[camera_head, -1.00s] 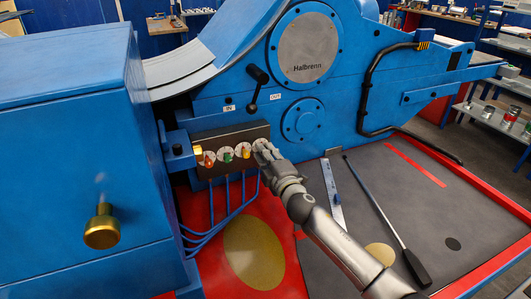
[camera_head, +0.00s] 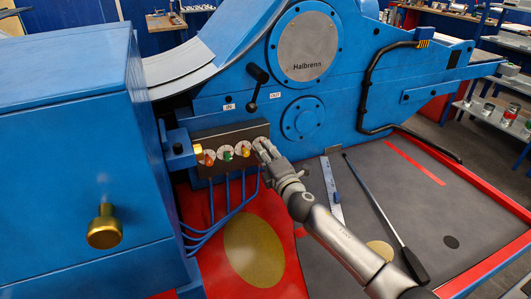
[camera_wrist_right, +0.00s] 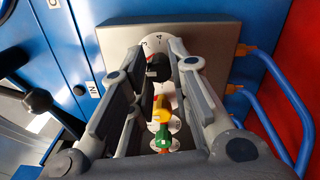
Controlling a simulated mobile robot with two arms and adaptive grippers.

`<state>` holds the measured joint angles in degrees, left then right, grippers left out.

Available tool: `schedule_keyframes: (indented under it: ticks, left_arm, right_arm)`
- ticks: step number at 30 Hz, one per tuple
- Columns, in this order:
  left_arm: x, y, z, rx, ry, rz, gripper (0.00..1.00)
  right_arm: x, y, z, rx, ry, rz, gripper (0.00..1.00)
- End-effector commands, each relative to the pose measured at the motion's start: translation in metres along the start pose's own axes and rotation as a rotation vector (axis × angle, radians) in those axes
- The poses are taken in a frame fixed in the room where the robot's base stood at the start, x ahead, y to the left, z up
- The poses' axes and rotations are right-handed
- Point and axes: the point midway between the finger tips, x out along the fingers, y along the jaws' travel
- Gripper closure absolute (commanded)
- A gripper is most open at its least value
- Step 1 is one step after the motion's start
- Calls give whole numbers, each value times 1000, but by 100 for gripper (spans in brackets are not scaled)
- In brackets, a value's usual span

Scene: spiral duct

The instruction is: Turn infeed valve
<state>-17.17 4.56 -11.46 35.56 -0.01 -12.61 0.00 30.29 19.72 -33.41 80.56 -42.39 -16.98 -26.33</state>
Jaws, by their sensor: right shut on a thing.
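A dark valve panel (camera_head: 230,135) on the blue machine carries a row of small knobs on white dials. An orange-red knob (camera_head: 209,159), a green knob (camera_head: 227,155) and a yellow knob (camera_head: 246,151) show. My right gripper (camera_head: 262,148) is at the panel's right end, over the last dial. In the right wrist view, its fingers (camera_wrist_right: 170,65) are shut on a dark knob (camera_wrist_right: 188,68) in front of a white dial (camera_wrist_right: 158,43). The fingers partly hide this knob. No label in view names the infeed valve. My left gripper is not in view.
A black-handled lever (camera_head: 257,85) stands above the panel, between the IN and OUT labels. Blue hoses (camera_head: 213,215) hang below the panel. A brass knob (camera_head: 104,228) sits on the blue housing at left. A ruler (camera_head: 332,190) and a long black-handled bar (camera_head: 385,215) lie on the grey mat.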

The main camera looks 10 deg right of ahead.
Motion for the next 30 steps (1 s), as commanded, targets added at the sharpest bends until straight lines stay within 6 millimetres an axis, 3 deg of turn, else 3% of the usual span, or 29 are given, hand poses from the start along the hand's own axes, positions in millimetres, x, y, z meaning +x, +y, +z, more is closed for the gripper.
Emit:
schedule_keyframes:
  ticks: [3,4,9,22,30]
  left_arm:
    - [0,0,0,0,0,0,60]
    - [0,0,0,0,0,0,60]
    - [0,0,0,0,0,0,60]
    - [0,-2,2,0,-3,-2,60]
    - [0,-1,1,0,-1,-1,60]
  right_arm:
    - [-1,-2,-2,1,3,-4,100]
    - [-1,-3,-2,1,3,-4,79]
    - [0,-2,-1,2,2,-3,58]
    - [-6,-1,0,2,1,-1,58]
    - [-44,-2,0,1,1,-3,58]
